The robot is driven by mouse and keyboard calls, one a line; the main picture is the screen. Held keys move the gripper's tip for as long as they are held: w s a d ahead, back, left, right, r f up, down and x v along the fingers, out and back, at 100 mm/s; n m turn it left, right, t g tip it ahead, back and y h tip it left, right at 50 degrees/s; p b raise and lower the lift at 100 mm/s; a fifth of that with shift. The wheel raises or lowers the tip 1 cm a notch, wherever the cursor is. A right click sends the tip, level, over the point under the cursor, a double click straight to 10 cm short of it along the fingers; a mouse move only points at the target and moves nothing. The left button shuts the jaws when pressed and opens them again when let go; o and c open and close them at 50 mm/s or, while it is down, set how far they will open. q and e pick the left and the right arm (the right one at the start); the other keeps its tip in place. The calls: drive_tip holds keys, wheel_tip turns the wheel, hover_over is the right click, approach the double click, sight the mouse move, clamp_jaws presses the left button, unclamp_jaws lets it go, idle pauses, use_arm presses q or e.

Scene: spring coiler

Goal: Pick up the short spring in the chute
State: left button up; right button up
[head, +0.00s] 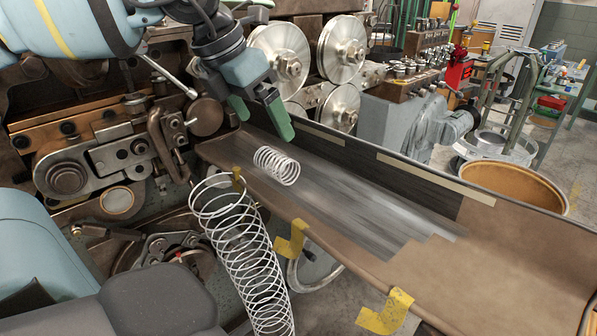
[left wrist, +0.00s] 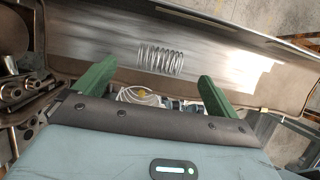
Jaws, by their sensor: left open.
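The short spring (head: 277,166) is a small white wire coil lying on its side in the upper part of the chute (head: 480,240). In the left wrist view the short spring (left wrist: 160,60) lies on the chute's grey metal surface, ahead of and between the fingers, apart from them. My left gripper (head: 258,112) has green fingers, spread open and empty, above and just behind the spring in the head view. The left wrist view shows the same open fingers (left wrist: 152,82). My right gripper is not in view.
A long white spring (head: 245,255) stands beside the chute's near edge. Yellow tape pieces (head: 291,240) mark that edge. Coiler machinery with round metal rollers (head: 280,62) is close behind my left gripper. A round brown bin (head: 510,184) stands beyond the chute. The lower chute is clear.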

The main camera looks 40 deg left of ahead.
sight(279, 152)
use_arm(q)
drive_tip(key=shift+w+f, duration=0.45)
drive_tip(key=shift+f, duration=0.05)
drive_tip(key=shift+s, duration=0.25)
drive_tip(key=shift+w+f, duration=0.1)
drive_tip(key=shift+f, duration=0.25)
drive_tip(key=shift+x, duration=0.9)
drive_tip(key=shift+w+d+f, duration=0.1)
drive_tip(key=shift+w+f, duration=0.05)
drive_tip(key=shift+f, duration=0.25)
drive_tip(key=shift+x, duration=2.15)
drive_tip(key=shift+d, duration=0.15)
drive_tip(key=c, duration=1.1)
